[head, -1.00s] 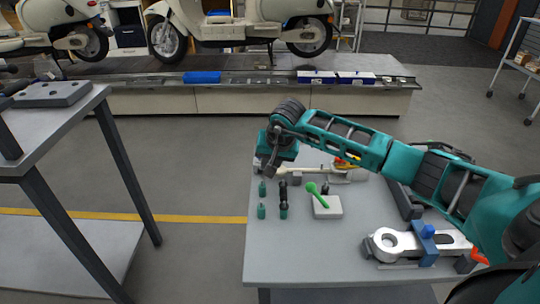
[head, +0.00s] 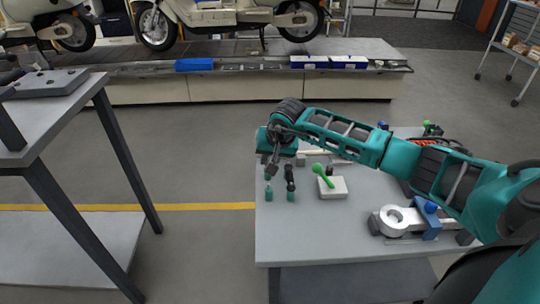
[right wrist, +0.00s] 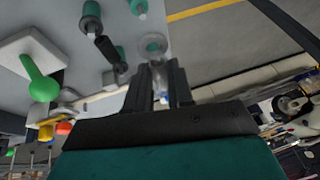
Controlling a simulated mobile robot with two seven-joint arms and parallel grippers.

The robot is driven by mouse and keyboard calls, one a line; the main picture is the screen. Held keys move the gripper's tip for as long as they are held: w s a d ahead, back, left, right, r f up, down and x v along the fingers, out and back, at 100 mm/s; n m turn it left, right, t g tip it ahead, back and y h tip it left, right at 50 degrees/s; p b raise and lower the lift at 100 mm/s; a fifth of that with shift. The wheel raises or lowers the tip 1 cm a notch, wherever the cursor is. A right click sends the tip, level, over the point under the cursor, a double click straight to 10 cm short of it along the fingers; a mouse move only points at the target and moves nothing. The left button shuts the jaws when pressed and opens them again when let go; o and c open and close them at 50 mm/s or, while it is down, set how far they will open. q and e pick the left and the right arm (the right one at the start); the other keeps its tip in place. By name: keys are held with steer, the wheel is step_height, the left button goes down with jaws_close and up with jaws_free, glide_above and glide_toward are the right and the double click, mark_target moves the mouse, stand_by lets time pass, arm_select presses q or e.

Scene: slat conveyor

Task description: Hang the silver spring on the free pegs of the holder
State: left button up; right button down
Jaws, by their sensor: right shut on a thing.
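My right gripper (head: 272,169) is over the left back part of the grey table, beside the holder's pegs. In the right wrist view its fingers (right wrist: 158,85) are closed on a thin silver piece, which I take to be the silver spring (right wrist: 152,44); a pale ring shows beyond the fingertips. Teal pegs stand at the table's left: a front left one (head: 268,193) is bare, and a front right one (head: 290,194) has a black spring (head: 290,177) above it. The gripper covers the back pegs in the head view. Whether the ring touches a peg I cannot tell.
A white block with a green-knobbed lever (head: 333,187) stands right of the pegs. A metal link in a blue clamp (head: 410,218) lies at the table's front right. A second grey table (head: 50,105) is at left, and the conveyor (head: 240,80) with scooters is behind.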

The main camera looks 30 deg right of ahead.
steer(key=shift+f+b, duration=1.35)
steer(key=shift+f, duration=0.9)
steer(key=shift+f+b, duration=1)
steer(key=shift+f, duration=0.1)
steer(key=c, duration=0.9)
jaws_free()
steer(key=shift+s+r, duration=0.2)
steer(key=shift+r, duration=0.3)
steer(key=p+v, duration=0.2)
steer(key=v, duration=0.9)
steer(key=shift+s+r+p, duration=0.2)
steer(key=shift+r+p, duration=0.15)
steer(key=shift+p, duration=0.05)
